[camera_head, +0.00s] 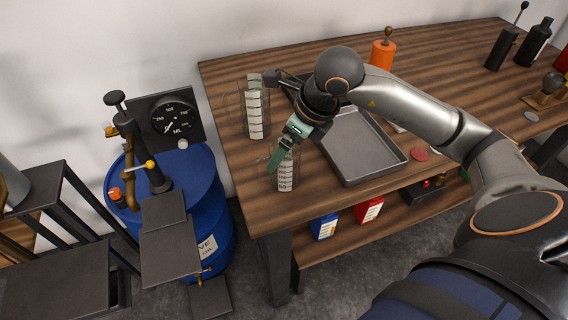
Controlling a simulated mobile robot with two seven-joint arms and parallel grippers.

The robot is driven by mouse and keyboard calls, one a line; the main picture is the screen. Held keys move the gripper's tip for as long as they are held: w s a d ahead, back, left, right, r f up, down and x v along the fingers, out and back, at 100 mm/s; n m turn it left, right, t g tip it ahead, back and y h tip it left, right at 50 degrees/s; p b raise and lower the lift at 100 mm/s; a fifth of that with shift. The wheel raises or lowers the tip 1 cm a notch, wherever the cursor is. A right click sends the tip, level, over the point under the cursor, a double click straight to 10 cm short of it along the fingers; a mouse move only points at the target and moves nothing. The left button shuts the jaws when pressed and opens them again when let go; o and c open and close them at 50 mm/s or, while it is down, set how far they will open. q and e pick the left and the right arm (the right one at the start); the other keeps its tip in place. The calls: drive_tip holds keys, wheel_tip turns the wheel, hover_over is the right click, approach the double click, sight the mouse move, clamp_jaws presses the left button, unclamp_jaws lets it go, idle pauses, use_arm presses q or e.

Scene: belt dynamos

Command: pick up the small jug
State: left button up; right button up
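The small jug (287,176) is clear, with a white measuring scale, and stands upright near the table's front left corner. A taller clear jug (256,115) with a similar scale stands behind it. My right gripper (264,122) reaches in from the right, its fingers spread wide. One finger is by the top of the taller jug; the other, with a green pad, overlaps the small jug's upper part in the picture. I cannot tell whether either finger touches a jug. The small jug's upper part is partly hidden. My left gripper is out of view.
A grey metal tray (362,151) lies right of the jugs on the wooden table (235,75). An orange container (382,55) and dark bottles (534,42) stand farther back. A blue drum (203,215) with a gauge (173,118) stands left of the table.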

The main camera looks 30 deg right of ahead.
drive_tip(key=x, duration=0.4)
drive_tip(key=shift+w+d+f, duration=0.1)
drive_tip(key=shift+w+f, duration=0.05)
drive_tip(key=shift+f, duration=0.05)
drive_tip(key=shift+c, duration=0.2)
drive_tip(key=shift+r, duration=0.1)
drive_tip(key=c, duration=1.4)
